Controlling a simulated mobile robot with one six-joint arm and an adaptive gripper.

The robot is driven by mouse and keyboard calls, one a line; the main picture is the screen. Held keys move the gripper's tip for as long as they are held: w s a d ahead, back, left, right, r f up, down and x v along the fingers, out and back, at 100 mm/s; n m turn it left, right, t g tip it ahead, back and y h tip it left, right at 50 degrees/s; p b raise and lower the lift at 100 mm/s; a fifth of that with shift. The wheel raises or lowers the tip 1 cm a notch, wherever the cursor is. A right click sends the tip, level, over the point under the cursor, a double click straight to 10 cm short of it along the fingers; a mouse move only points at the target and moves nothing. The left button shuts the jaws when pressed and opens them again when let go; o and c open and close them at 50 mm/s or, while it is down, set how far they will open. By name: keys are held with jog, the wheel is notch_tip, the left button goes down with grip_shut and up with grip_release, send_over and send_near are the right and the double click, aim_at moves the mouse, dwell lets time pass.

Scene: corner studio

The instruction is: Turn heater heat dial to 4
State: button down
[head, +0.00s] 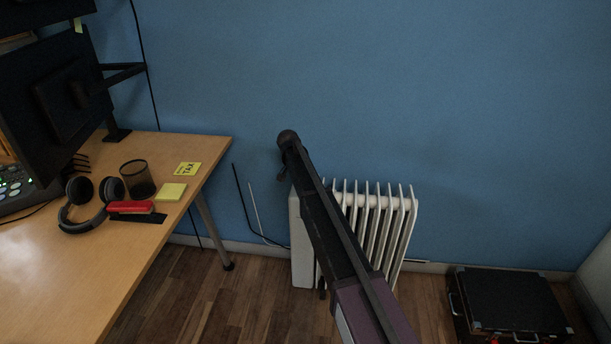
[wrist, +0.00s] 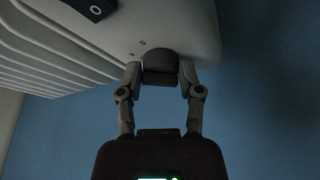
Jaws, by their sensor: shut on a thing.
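The white heater (head: 375,215) stands on the floor against the blue wall in the head view, partly hidden behind my arm. In the wrist view the heater's pale end panel (wrist: 195,25) fills the top, with small marks beside the dark heat dial (wrist: 160,62). My gripper (wrist: 160,74) has its fingers on either side of the dial and is shut on it. The dial's pointer and the number it stands at cannot be made out. In the head view my gripper is hidden behind my arm.
A black switch (wrist: 92,8) sits on the heater left of the dial. A wooden desk (head: 120,270) with headphones (head: 82,215) and a mesh cup (head: 137,180) stands at the left. A black case (head: 512,300) lies on the floor at the right.

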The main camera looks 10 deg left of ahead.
jog(key=shift+c, duration=1.4)
grip_release()
